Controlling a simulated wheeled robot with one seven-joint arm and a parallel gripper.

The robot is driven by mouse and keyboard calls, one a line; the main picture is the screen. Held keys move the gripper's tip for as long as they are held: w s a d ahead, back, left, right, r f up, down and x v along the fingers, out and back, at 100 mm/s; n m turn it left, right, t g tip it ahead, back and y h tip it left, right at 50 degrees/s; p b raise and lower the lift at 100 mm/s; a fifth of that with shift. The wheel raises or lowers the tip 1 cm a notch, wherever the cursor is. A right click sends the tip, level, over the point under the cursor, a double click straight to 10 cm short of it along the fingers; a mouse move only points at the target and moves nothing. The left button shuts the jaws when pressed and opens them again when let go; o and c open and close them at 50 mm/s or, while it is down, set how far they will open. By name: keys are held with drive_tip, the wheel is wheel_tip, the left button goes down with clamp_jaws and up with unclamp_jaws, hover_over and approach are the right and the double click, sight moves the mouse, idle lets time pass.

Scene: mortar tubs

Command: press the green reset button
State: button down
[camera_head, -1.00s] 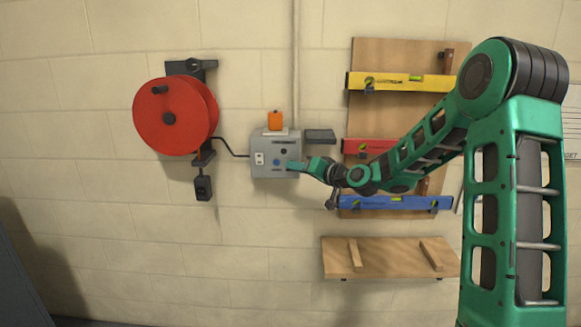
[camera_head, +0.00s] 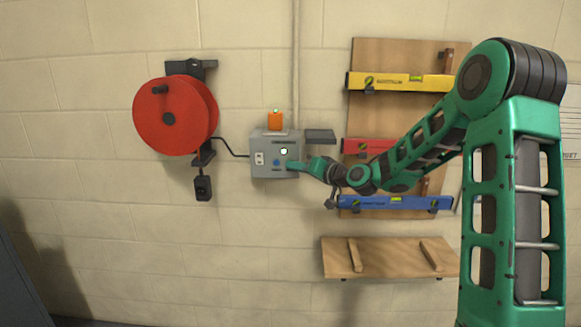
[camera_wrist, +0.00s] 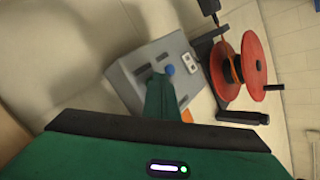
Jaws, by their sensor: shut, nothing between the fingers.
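A grey control box (camera_head: 262,171) is fixed to the wall. A small round spot, the green button (camera_head: 284,152), glows bright green-white on its upper right front. A blue knob or button (camera_head: 278,162) is just below it; it also shows in the wrist view (camera_wrist: 169,70). My gripper (camera_head: 290,165) is shut and empty, its tip at the right side of the box front, just below the green light. In the wrist view my shut fingers (camera_wrist: 158,78) end beside the blue knob and seem to hide the green button. Whether the tip touches the box I cannot tell.
A red cable reel (camera_head: 170,118) hangs left of the box, with a black cable between. An orange lamp (camera_head: 275,121) is on top of the box. A dark ledge (camera_head: 320,136) and a wooden board with levels (camera_head: 395,53) are to the right; a wooden shelf (camera_head: 385,257) is below.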

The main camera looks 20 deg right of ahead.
drive_tip(key=shift+s+a, duration=0.2)
drive_tip(key=shift+s, duration=0.45)
drive_tip(key=shift+s+a, duration=0.25)
drive_tip(key=shift+s, duration=0.55)
drive_tip(key=shift+s+a, duration=0.3)
drive_tip(key=shift+s, duration=0.45)
drive_tip(key=shift+s+a, duration=0.25)
drive_tip(key=shift+s, duration=0.55)
